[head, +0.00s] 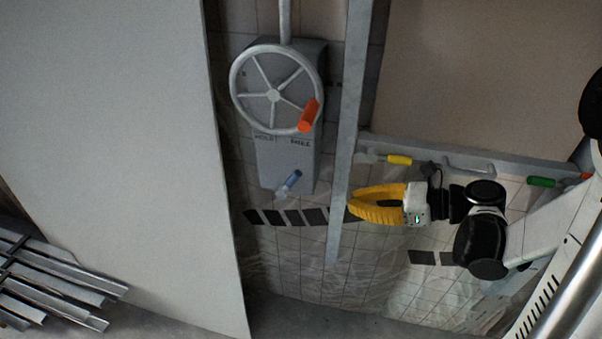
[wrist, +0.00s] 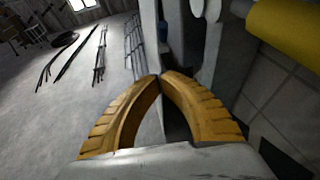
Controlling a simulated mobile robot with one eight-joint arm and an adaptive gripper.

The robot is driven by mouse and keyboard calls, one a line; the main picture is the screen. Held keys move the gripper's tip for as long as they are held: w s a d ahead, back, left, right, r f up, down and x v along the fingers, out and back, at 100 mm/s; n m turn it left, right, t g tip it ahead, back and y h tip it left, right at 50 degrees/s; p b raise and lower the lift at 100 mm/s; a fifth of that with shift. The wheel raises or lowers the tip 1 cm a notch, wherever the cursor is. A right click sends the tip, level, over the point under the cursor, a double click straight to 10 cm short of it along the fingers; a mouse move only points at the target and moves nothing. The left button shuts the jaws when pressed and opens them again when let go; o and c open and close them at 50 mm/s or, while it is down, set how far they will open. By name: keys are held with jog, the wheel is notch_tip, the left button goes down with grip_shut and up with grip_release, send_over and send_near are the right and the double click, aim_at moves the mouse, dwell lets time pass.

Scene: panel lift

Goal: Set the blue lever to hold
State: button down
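The blue lever (head: 289,183) sticks out low on the grey winch housing (head: 285,158), below a spoked handwheel. Small lettering is on the housing above it, too small to read with certainty. My gripper (head: 350,205) is to the right of the lever and apart from it, with a grey upright post between them in the picture. In the wrist view, the yellow fingers (wrist: 160,76) meet at their tips with nothing visible between them. A small blue piece shows beyond them (wrist: 163,30), possibly the lever.
The handwheel (head: 273,94) has an orange handle (head: 309,115). A grey post (head: 346,140) stands near my fingertips. A yellow-handled lever (head: 399,160) and green handle (head: 541,182) are on the rail. A large pale panel (head: 120,130) fills the left; metal profiles (head: 50,285) lie lower left.

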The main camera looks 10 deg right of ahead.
jog(key=shift+d+f+m+y, duration=0.1)
jog(key=shift+d+m+y, duration=0.3)
jog(key=shift+m+y, duration=0.15)
jog(key=b, duration=0.4)
send_near(289, 186)
jog(key=w+a+f, duration=0.2)
jog(key=a+f, duration=0.1)
jog(key=a, duration=0.1)
jog(key=shift+w+a+r, duration=0.2)
jog(key=shift+a+r, duration=0.3)
jog(key=shift+r, duration=0.05)
jog(key=shift+a+r, duration=0.1)
jog(key=shift+r+h+p, duration=0.2)
jog(key=shift+h+p, duration=0.15)
jog(key=shift+p, duration=0.25)
